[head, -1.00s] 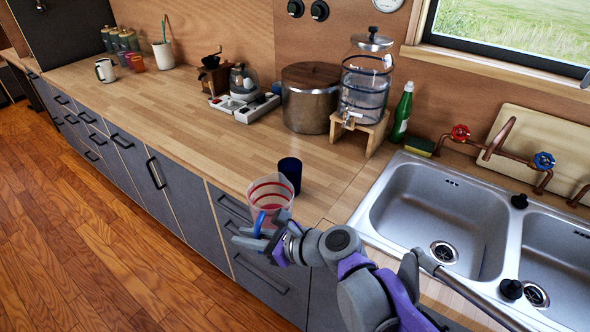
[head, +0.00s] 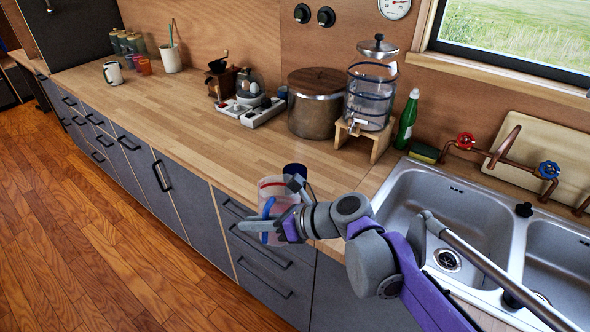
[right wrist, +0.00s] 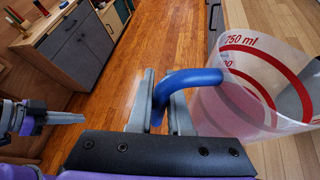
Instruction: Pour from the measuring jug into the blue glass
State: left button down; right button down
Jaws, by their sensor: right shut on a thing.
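My right gripper (head: 262,226) is shut on the blue handle of the measuring jug (head: 272,188). The jug is clear with red markings, and my gripper hides part of it in the head view. In the right wrist view, the jug (right wrist: 234,68) is on the right and its blue handle passes between the fingers (right wrist: 160,105). The dark blue glass (head: 294,169) is on the counter just behind the jug. Only its upper part shows past the jug and my arm. I cannot tell what the jug holds.
The wooden counter (head: 190,128) is clear left of the glass. A metal pot (head: 316,108), a drink dispenser (head: 370,98) and a green bottle (head: 406,122) stand behind. A sink (head: 455,215) is at the right, under my right arm.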

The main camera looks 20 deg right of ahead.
aim_at(262, 192)
jog(key=w+d+r+m, duration=0.1)
jog(key=w+d+r+m+g+y, duration=0.1)
jog(key=w+r, duration=0.1)
jog(key=shift+w, duration=0.1)
jog(key=r, duration=0.1)
jog(key=w+r+m+g+p, duration=0.1)
jog(key=d+r, duration=0.1)
jog(key=shift+w+r+m+y, duration=0.15)
jog(key=shift+w+m+y, duration=0.15)
jog(key=shift+w+m, duration=0.1)
jog(key=shift+r+g+p, duration=0.25)
jog(key=shift+g+p, duration=0.05)
jog(key=shift+g, duration=0.1)
jog(key=shift+r, duration=0.1)
jog(key=shift+w+m, duration=0.1)
jog(key=shift+m, duration=0.2)
jog(key=shift+w+d+r+y, duration=0.2)
jog(key=shift+r+y, duration=0.1)
jog(key=shift+r, duration=0.1)
jog(key=shift+w+d+r+m+g+y+p, duration=0.2)
jog(key=shift+w+r+m+g+p, duration=0.1)
jog(key=shift+w+r+m, duration=0.15)
jog(key=shift+w+d+r+m+g+y+p, duration=0.2)
jog(key=shift+r+m+p, duration=0.15)
jog(key=shift+r, duration=0.15)
dwell(2.0)
